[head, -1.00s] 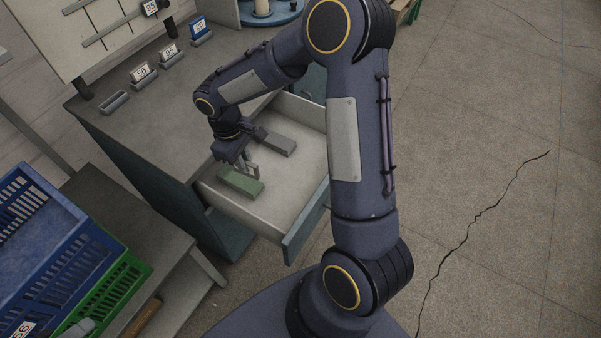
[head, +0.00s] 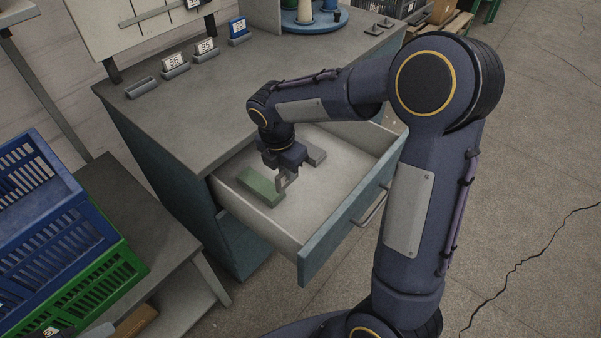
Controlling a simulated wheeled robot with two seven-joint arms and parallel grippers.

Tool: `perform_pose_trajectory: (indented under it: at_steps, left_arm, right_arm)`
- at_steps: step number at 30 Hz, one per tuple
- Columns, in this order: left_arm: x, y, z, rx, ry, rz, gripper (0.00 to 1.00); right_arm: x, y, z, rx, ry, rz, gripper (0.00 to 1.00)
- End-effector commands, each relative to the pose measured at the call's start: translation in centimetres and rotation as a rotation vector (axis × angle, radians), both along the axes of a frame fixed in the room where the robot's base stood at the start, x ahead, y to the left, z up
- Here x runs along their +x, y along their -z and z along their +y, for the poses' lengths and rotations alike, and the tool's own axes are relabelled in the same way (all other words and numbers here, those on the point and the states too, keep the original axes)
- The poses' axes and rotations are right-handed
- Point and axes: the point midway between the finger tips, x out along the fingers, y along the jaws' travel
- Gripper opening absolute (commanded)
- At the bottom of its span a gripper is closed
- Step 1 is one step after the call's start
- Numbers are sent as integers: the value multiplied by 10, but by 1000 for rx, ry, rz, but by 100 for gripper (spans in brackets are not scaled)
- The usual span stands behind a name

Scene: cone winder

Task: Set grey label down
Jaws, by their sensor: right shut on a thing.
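My right gripper (head: 284,177) reaches down into the open drawer (head: 338,205), fingers pointing down. It is shut on a small light grey piece, which I take to be the grey label (head: 281,186); the fingers hide part of it. The piece is low in the drawer, just right of a green block (head: 258,186). Whether it touches the block or the drawer floor I cannot tell. A grey block (head: 315,153) lies behind the gripper, partly hidden by it. My left gripper is not in view.
The grey worktop (head: 200,118) carries an empty holder (head: 142,88) and holders with labels 56 (head: 175,66), 95 (head: 205,49) and a blue one (head: 238,30). Blue (head: 45,215) and green (head: 85,285) crates stand at left. The drawer's front right part is clear.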

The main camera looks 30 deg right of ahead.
Motion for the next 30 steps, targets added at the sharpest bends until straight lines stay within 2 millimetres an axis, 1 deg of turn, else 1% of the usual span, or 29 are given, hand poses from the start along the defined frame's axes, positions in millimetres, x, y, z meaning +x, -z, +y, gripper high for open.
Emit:
perform_pose_trajectory:
  at_steps: [1, 3, 8, 12, 16, 23, 25, 30]
  left_arm:
    - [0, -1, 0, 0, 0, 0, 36]
    - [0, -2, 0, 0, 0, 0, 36]
    - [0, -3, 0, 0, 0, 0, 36]
    - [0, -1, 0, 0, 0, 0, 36]
    - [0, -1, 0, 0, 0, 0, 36]
    - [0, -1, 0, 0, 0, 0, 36]
    - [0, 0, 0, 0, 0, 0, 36]
    - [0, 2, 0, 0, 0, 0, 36]
  right_arm:
    - [6, 6, -11, -1, 8, 4, 0]
    - [16, 14, -26, -1, 9, 3, 0]
    - [40, 31, -58, 0, 10, 4, 0]
    - [53, 59, -77, -1, 7, 5, 0]
    - [61, 75, -88, -1, 6, 3, 0]
    - [67, 87, -96, 0, 4, 3, 0]
    - [70, 94, -101, -1, 6, 2, 0]
    - [69, 120, -100, -1, 5, 4, 0]
